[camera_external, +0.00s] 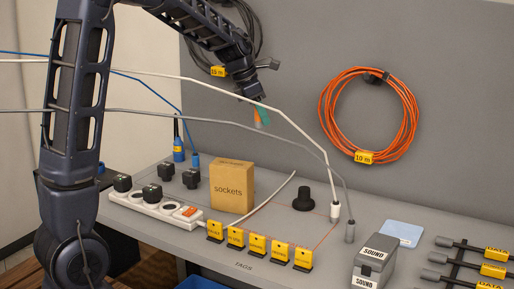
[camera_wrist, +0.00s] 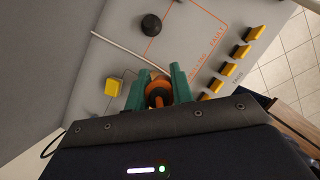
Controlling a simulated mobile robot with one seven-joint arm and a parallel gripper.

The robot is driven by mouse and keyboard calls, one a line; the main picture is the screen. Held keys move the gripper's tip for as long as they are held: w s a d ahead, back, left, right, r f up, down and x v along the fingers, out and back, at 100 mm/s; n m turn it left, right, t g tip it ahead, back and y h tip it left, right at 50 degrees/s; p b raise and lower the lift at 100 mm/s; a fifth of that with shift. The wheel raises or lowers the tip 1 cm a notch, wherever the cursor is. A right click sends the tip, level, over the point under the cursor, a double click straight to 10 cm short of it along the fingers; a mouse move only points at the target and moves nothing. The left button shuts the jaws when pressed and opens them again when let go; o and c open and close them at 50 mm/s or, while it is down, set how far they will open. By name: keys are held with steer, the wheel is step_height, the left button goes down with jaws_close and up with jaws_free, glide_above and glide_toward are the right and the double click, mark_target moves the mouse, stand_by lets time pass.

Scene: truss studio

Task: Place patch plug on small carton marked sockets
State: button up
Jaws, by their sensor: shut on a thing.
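My gripper (camera_external: 262,113) has green fingers and hangs in the air, above and a little right of the carton. It is shut on an orange-and-black piece (camera_wrist: 158,94), which I take to be the patch plug; it lies between the fingers (camera_wrist: 159,76) in the wrist view. The small brown carton marked "sockets" (camera_external: 232,188) stands upright on the grey table, its visible top bare. A yellow block (camera_wrist: 113,88) shows left of the fingers in the wrist view; I cannot tell whether it is the carton.
A white power strip (camera_external: 165,208) with black plugs lies left of the carton. Yellow tags (camera_external: 258,246) line the front. A black knob (camera_external: 303,198) stands right. White and grey cables cross near my gripper. A grey SOUND box (camera_external: 372,262) sits front right.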

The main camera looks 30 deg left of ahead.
step_height(320, 180, up, 7)
glide_above(239, 162)
steer(key=s, duration=0.1)
steer(key=a, duration=0.1)
step_height(239, 162, down, 19)
steer(key=shift+s+f, duration=0.15)
steer(key=shift+f, duration=0.05)
steer(key=shift+f, duration=0.15)
steer(key=o, duration=1)
